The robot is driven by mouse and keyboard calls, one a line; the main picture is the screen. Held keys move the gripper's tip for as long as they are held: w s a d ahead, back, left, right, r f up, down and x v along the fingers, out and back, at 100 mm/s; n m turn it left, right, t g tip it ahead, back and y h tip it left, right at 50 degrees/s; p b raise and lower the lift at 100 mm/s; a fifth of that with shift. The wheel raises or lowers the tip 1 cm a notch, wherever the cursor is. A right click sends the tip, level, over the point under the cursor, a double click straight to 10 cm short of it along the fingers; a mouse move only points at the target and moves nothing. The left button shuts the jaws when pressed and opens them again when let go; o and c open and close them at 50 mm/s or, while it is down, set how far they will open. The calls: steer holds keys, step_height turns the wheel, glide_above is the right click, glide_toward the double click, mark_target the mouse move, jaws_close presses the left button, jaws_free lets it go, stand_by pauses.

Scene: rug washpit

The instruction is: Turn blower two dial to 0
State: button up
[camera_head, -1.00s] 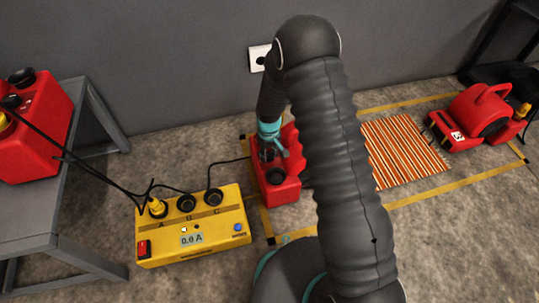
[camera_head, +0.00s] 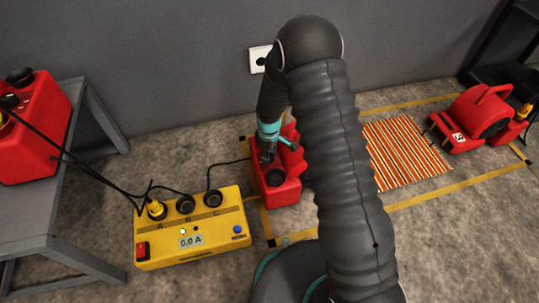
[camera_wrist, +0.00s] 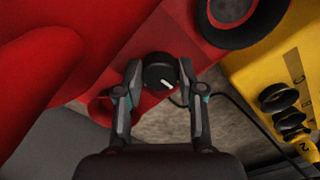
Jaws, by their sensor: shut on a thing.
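A red blower (camera_head: 284,192) stands on the floor in the middle, partly hidden behind my arm in the head view. In the wrist view its red casing (camera_wrist: 60,60) fills the left side. A round black dial (camera_wrist: 159,71) with a white pointer mark sits on the casing. The pointer slants toward the lower right of that view; no scale can be read. My gripper (camera_wrist: 160,72) has one finger on each side of the dial and is shut on it. In the head view my gripper (camera_head: 268,156) points down at the blower's top.
A yellow power box (camera_head: 192,226) reading 0.0 A stands left of the blower, with cables. Another red blower (camera_head: 35,130) is on a grey bench (camera_head: 40,210). A third red blower (camera_head: 480,118) stands right, beyond a striped rug (camera_head: 405,150). The wall is close behind.

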steer(key=shift+w, duration=0.1)
steer(key=o, duration=0.9)
steer(key=shift+c, duration=0.2)
step_height(320, 180, up, 12)
stand_by(0.4)
